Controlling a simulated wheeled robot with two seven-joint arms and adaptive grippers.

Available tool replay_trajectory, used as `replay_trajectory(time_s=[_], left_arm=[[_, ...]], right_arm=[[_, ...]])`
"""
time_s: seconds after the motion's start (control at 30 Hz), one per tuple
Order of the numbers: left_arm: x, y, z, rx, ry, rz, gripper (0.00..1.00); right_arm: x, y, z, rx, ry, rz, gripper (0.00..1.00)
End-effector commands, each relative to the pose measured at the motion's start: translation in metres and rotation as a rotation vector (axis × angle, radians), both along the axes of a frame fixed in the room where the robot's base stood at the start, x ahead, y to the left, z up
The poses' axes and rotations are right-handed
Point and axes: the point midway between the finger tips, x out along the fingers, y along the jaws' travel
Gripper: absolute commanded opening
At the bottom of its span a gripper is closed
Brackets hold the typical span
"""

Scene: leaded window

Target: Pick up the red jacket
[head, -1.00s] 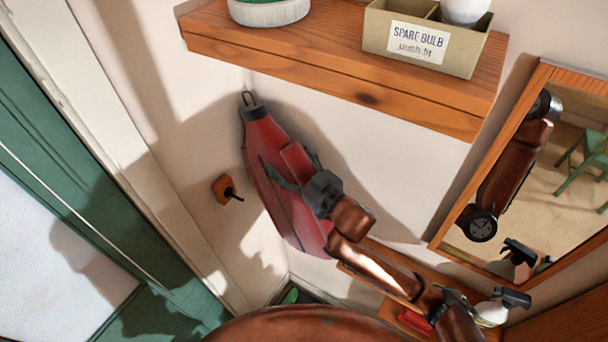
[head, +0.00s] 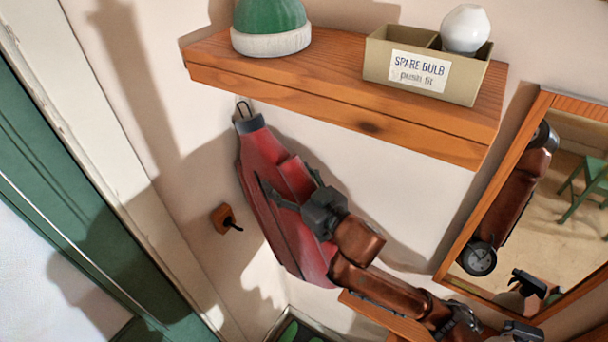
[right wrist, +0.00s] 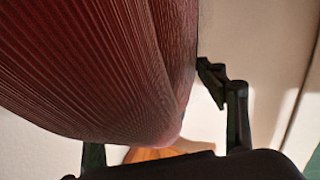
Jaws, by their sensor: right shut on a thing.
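The red jacket (head: 258,168) hangs tilted by the wall below the shelf, its dark collar and wire loop at the top left, close under the shelf edge. My right gripper (head: 292,184) is shut on its right side, about midway down. In the right wrist view the jacket's ribbed dark red cloth (right wrist: 100,60) fills the upper left, between the two dark fingers (right wrist: 158,120). No hook shows at the loop. My left gripper is out of view.
A wooden wall shelf (head: 330,108) carries a green-and-white hat (head: 271,28) and a spare bulb box (head: 425,68) with a white bulb. A wooden peg (head: 222,217) with a black hook is left of the jacket. A framed mirror (head: 575,235) hangs right, a green door frame (head: 80,235) left.

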Motion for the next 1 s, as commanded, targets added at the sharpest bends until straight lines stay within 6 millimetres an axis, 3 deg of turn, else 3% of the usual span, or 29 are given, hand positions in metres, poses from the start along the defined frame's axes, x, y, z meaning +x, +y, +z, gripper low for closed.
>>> replay_trajectory(time_s=[0.63, 1.0], left_arm=[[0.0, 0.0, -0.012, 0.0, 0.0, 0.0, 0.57], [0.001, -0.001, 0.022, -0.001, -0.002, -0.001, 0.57]], right_arm=[[-0.073, 0.0, 0.001, 0.002, -0.005, 0.002, 0.08], [-0.08, -0.003, 0.005, 0.002, -0.002, -0.006, 0.08]])
